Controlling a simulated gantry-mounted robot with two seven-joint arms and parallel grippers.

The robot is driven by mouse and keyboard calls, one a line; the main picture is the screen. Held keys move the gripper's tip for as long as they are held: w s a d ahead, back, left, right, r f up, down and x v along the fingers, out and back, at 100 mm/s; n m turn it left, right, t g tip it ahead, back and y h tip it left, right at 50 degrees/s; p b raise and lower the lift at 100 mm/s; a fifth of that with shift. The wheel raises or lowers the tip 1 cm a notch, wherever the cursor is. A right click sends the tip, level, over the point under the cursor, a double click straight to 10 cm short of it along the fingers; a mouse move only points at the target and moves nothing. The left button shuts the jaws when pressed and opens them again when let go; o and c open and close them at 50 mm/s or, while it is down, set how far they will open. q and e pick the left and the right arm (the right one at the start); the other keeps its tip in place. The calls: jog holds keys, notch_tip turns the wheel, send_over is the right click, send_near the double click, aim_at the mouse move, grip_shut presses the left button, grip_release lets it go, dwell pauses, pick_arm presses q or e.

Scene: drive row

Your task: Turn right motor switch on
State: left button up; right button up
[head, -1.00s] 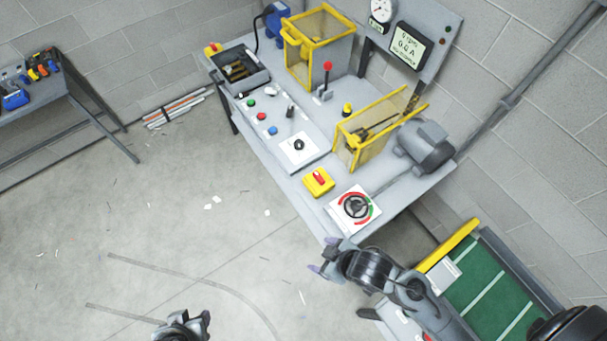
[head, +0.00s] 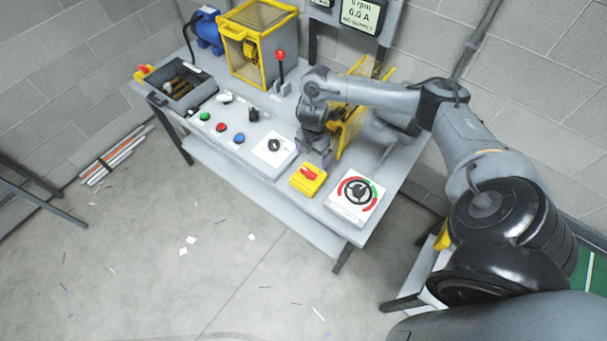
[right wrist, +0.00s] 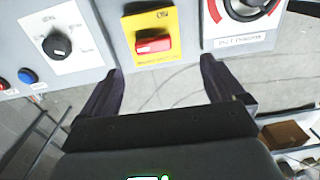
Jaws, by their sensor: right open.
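A yellow switch box (head: 308,178) with a red handle sits near the front edge of the grey bench. It also shows in the right wrist view (right wrist: 169,22), where its red handle (right wrist: 153,45) lies crosswise, left to right. My right gripper (head: 316,154) is over the bench just behind the yellow box. In the right wrist view the open, empty fingers (right wrist: 161,70) are spread to either side of the red handle, apart from it. The lettering on the box is too small to read surely. My left gripper is out of view.
A white dial panel (head: 357,196) with a round black knob stands right of the box. A white plate with a black knob (head: 274,146) is to its left. Yellow guards, including a caged one (head: 257,42), and a red-topped lever (head: 280,57) stand behind.

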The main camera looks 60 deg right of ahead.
aim_at(309, 172)
jog(key=f, duration=0.3)
jog(key=f+b, duration=0.1)
jog(key=f, duration=0.3)
jog(key=w+f, duration=0.1)
jog(key=f, duration=0.2)
jog(key=shift+a+f, duration=0.15)
